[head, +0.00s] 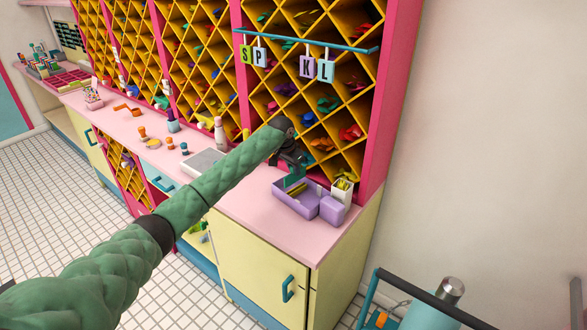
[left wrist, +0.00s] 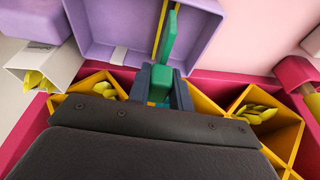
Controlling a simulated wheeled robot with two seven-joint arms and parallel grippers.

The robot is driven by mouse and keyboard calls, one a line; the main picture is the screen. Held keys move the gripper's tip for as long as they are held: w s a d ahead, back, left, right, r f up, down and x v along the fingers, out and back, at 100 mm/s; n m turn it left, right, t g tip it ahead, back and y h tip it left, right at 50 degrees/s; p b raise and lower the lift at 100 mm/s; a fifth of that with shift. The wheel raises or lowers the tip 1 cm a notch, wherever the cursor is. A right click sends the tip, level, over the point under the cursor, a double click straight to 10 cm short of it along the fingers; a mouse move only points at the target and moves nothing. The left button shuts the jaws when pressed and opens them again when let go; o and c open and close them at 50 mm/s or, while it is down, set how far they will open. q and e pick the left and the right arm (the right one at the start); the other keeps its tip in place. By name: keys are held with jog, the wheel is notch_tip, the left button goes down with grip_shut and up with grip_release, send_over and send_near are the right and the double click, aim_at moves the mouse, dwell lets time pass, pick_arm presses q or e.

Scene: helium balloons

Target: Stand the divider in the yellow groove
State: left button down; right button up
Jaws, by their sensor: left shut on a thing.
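The purple tray (head: 291,207) is on the pink counter at the right end of the cabinet. It also fills the top of the left wrist view (left wrist: 100,30), where the yellow groove (left wrist: 158,28) shows as a thin strip along its floor. My left gripper (head: 292,168) is shut on the teal divider (head: 293,182) above the tray. In the left wrist view the divider (left wrist: 169,42) sticks out from between the fingers (left wrist: 161,92), beside and roughly in line with the groove. I cannot tell whether its lower edge touches the groove. My right gripper is not in view.
A lilac box (head: 333,210) and a white holder with yellow pieces (head: 342,188) stand close right of the tray. The yellow lattice shelf (head: 310,90) rises behind, with a teal rail of letter tags (head: 307,67). A white scale-like slab (head: 203,163) lies left.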

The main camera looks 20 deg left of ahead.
aim_at(295, 182)
pick_arm(q)
jog(key=shift+f+b, duration=0.6)
jog(key=shift+f, duration=2.25)
dwell(0.6)
jog(key=c, duration=1.2)
grip_release()
